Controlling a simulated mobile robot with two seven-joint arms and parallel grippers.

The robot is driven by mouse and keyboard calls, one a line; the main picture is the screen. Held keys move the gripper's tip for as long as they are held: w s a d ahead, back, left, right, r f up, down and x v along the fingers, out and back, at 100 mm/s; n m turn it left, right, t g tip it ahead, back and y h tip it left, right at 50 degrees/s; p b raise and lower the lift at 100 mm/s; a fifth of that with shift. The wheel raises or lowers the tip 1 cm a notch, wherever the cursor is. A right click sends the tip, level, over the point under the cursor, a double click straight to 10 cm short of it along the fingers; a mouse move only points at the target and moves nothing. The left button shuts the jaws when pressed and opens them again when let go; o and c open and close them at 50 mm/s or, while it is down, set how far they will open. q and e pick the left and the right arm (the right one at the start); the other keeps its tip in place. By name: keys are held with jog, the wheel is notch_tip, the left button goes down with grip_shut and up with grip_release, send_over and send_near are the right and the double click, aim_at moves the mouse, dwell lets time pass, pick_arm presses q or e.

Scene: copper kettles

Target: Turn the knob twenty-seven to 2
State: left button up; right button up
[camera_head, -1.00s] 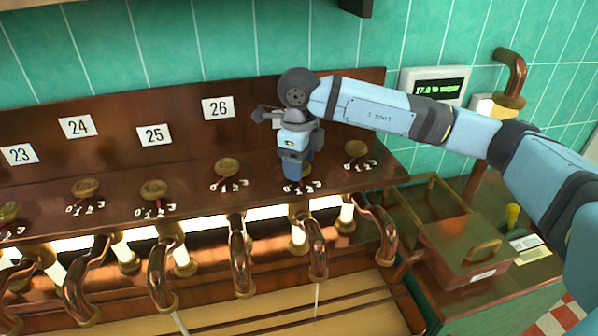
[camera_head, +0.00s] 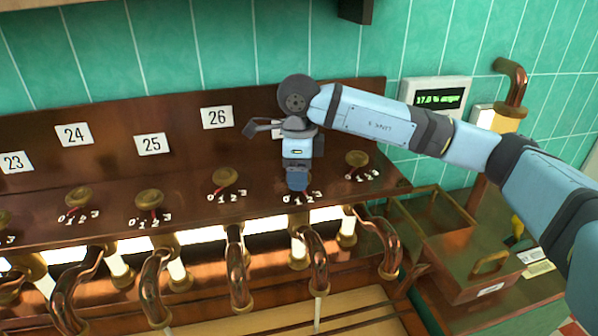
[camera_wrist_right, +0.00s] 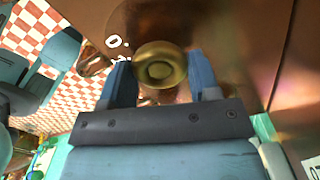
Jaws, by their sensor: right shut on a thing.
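Knob twenty-seven is a round brass knob (camera_wrist_right: 160,65), seen in the right wrist view between my right gripper's two fingers. My right gripper (camera_head: 298,182) comes down on it from above in the head view and is shut on it. There the gripper hides the knob, and its scale (camera_head: 303,197) shows just below the fingers. The number plate behind is almost wholly covered by my arm. In the wrist view the digits 0 and 1 (camera_wrist_right: 117,48) show beside the left finger. I cannot tell which digit the knob points to. My left gripper is not in view.
Neighbouring brass knobs stand left (camera_head: 225,177) and right (camera_head: 357,159) on the sloped copper panel. Copper pipes (camera_head: 317,260) curve down in front, and a thin pale stream falls below one. A box with a brass handle (camera_head: 490,262) and a green-lit display (camera_head: 437,99) are at right.

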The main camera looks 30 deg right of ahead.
jog(key=shift+r, duration=0.1)
jog(key=o, duration=0.8)
jog(key=shift+o, duration=0.6)
notch_tip(320, 180, up, 12)
jog(key=shift+b, duration=0.35)
